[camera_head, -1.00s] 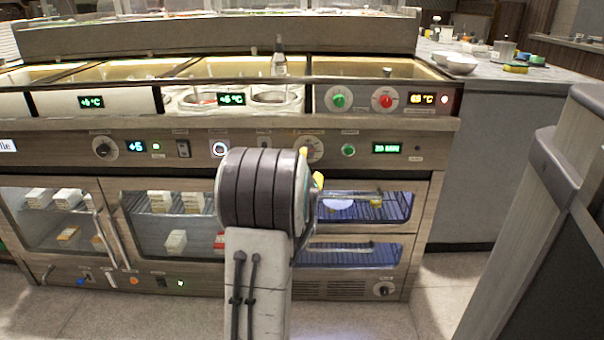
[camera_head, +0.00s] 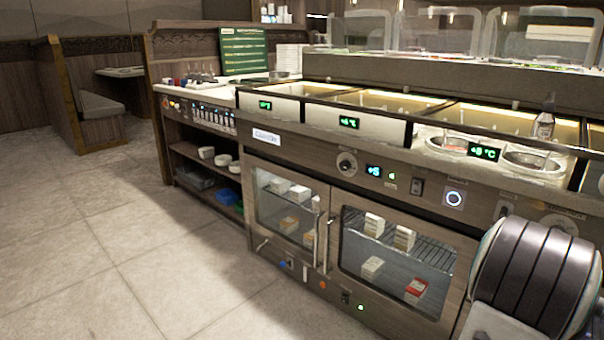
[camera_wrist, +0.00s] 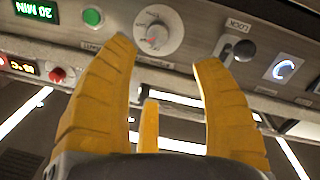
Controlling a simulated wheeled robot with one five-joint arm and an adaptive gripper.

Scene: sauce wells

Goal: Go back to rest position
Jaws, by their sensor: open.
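My gripper (camera_wrist: 163,75) shows in the wrist view with its yellow fingers spread apart. Nothing is between the fingers. They point at the wooden control panel of the counter, with a white dial (camera_wrist: 158,30) and a green button (camera_wrist: 92,17) beyond them. I cannot tell whether the fingers touch the panel. In the head view only part of my arm shows at the lower right, and the fingers are hidden.
The counter's glass-door fridge (camera_head: 400,255) holds several small boxes. A shelf unit (camera_head: 195,160) with bowls stands left of it. A bench (camera_head: 95,110) is at the far left. The tiled floor (camera_head: 110,250) is clear at the left and front.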

